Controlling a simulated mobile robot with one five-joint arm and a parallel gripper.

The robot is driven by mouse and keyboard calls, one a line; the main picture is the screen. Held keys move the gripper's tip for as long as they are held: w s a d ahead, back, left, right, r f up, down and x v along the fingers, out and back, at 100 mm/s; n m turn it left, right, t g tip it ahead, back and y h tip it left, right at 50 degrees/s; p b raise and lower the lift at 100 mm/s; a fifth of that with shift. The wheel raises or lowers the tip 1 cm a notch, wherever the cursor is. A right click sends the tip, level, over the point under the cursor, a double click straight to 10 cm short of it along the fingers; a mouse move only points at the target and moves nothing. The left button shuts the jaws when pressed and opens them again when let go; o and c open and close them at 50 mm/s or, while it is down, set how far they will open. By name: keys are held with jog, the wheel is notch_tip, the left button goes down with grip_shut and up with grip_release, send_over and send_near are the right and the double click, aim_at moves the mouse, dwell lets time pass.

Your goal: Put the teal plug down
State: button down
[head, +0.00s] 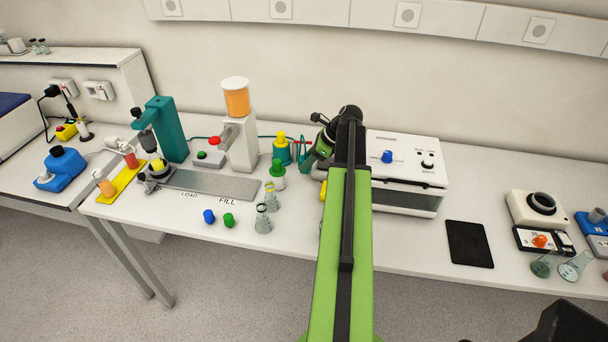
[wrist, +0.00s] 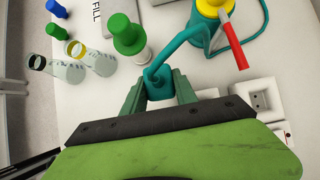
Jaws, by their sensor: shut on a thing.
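The teal plug (wrist: 157,88) is between the two green fingers of my gripper (wrist: 159,80) in the wrist view. The gripper is shut on it. A teal cable (wrist: 176,46) runs from the plug to a teal device with a yellow top (wrist: 210,12). White socket blocks (wrist: 257,97) lie just right of the gripper in the wrist view. In the head view, my gripper (head: 317,157) is over the bench, left of the white box; my arm hides part of it, and the plug is not clear there.
A green-capped bottle (wrist: 127,35) stands close to the left of the plug. Flasks (head: 267,205) and loose blue and green stoppers (head: 228,220) are near the bench front. A white box (head: 405,165) stands right of my arm.

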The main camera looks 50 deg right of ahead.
aim_at(307, 170)
notch_tip(307, 170, down, 4)
jog(key=b, duration=0.4)
jog(key=shift+f, duration=0.15)
jog(key=shift+r, duration=0.2)
jog(key=shift+f, duration=0.15)
jog(key=c, duration=1)
grip_release()
jog(key=shift+o, duration=0.2)
jog(key=shift+r+p, duration=0.3)
jog(key=shift+p, duration=0.05)
jog(key=p+v, duration=0.9)
jog(key=v, duration=0.2)
jog(key=shift+s+d+r+p, duration=0.15)
jog(key=shift+s+r+p, duration=0.1)
jog(key=shift+s+p, duration=0.1)
